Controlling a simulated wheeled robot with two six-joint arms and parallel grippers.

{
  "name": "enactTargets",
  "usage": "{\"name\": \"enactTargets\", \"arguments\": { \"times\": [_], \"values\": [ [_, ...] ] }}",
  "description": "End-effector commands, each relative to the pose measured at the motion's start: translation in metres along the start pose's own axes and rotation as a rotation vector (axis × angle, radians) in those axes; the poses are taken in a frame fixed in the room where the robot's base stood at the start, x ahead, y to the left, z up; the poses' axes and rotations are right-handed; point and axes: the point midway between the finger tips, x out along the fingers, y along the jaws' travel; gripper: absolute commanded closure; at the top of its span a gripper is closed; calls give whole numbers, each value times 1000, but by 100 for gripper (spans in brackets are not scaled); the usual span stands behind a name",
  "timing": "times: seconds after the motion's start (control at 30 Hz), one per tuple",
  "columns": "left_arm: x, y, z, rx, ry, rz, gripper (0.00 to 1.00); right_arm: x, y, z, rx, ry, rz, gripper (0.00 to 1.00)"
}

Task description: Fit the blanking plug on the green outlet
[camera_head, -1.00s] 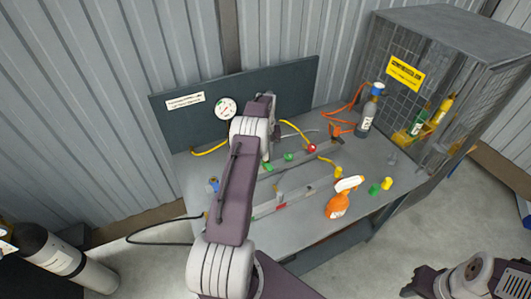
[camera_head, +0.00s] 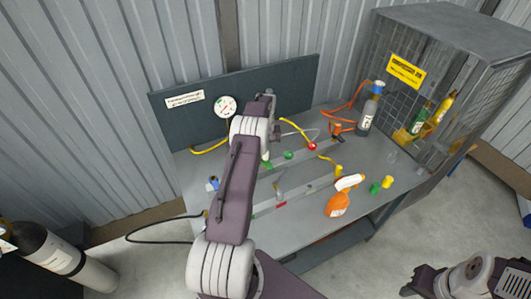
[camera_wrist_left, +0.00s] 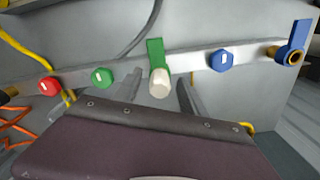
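A pale, cream-coloured plug (camera_wrist_left: 159,84) sits at the end of the outlet with the green lever (camera_wrist_left: 155,52) in the left wrist view. My left gripper (camera_wrist_left: 159,88) has one finger on each side of it, with a visible gap on both sides, so it is open. In the head view my left gripper (camera_head: 270,148) is over the rear rail, mostly hidden behind my arm. The green lever shows just below it. Whether the plug is fully seated cannot be seen. My right gripper (camera_head: 420,281) is away from the bench at lower right; its fingers are unclear.
A red cap (camera_wrist_left: 50,86), green cap (camera_wrist_left: 102,77), blue cap (camera_wrist_left: 222,59) and blue lever (camera_wrist_left: 296,38) line the same rail. An orange spray bottle (camera_head: 338,203) stands at the bench front. A grey cylinder (camera_head: 368,116) stands near the mesh cage (camera_head: 395,95).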

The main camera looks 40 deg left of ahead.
Motion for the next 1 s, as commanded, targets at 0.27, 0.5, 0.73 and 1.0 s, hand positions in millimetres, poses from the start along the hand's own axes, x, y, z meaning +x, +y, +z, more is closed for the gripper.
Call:
{"name": "enactTargets", "arguments": {
  "times": [0.27,0.5,0.73,1.0],
  "values": [
    [-32,0,-1,0,5,1,50,7,0,1,0,0,0,64],
    [-80,0,-1,0,3,1,50,9,0,1,0,0,0,64],
    [-91,0,0,0,-1,0,50,9,0,1,0,0,0,64],
    [-90,0,0,0,-1,0,50,8,0,1,0,0,0,64]
  ]
}}
